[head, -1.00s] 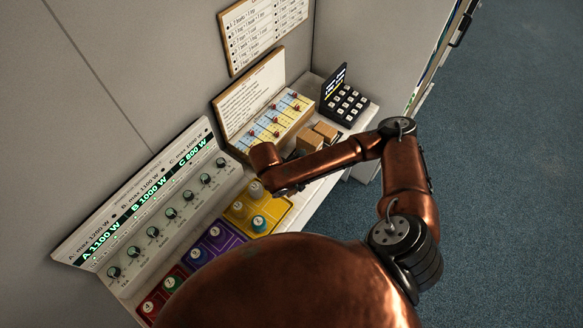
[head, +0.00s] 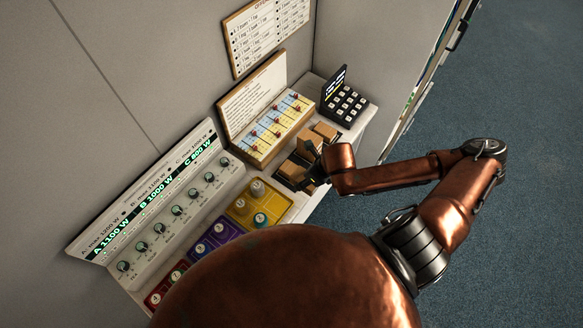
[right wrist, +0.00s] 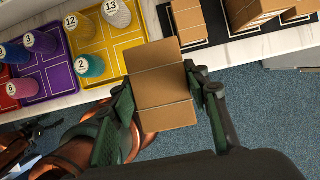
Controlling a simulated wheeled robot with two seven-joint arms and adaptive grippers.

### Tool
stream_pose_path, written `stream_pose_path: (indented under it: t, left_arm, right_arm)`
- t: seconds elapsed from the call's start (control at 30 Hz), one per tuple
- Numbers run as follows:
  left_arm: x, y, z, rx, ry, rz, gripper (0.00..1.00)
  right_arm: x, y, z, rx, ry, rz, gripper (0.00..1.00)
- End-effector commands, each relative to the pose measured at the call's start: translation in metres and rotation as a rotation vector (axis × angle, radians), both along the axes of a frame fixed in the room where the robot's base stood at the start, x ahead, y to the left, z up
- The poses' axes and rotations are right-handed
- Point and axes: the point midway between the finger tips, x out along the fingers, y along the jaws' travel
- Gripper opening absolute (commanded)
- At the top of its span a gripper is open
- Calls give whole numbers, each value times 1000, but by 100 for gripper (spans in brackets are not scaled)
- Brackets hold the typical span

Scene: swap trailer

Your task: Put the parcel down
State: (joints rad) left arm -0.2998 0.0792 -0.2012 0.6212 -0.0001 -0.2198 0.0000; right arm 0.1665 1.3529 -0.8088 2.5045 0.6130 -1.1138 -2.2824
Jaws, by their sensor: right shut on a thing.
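My right gripper (right wrist: 165,98) is shut on a brown cardboard parcel (right wrist: 162,85) in the right wrist view, with a green-padded finger at each side. The parcel's far end overlaps the shelf's edge in that view, and carpet shows around its near part. In the head view, my right gripper (head: 309,178) is beside several brown parcels (head: 325,131) on the shelf. There I cannot clearly tell the held parcel from the others. A black mat (right wrist: 240,33) with several parcels (right wrist: 188,20) lies just beyond the held one. My left gripper is not in view.
A yellow tray (head: 277,210) with several numbered cylinders stands left of the parcels, with a purple tray (head: 200,247) beyond it. A black keypad (head: 345,104) stands behind the parcels. Boards and a knob panel (head: 160,210) line the wall. Strips of bare mat show between parcels.

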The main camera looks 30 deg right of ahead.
Motion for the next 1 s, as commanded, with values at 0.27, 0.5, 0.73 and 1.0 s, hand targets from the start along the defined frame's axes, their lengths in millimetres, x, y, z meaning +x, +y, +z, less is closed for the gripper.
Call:
stream_pose_path:
  t: [0.27,0.5,0.73,1.0]
  left_arm:
    - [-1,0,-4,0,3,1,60]
    - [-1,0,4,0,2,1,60]
    - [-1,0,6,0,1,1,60]
    - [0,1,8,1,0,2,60]
  right_arm:
    - [55,-9,-23,4,-2,3,15]
    - [102,-18,-59,4,3,2,15]
    - [127,-24,-88,2,0,5,15]
    - [134,-25,-114,3,3,4,15]
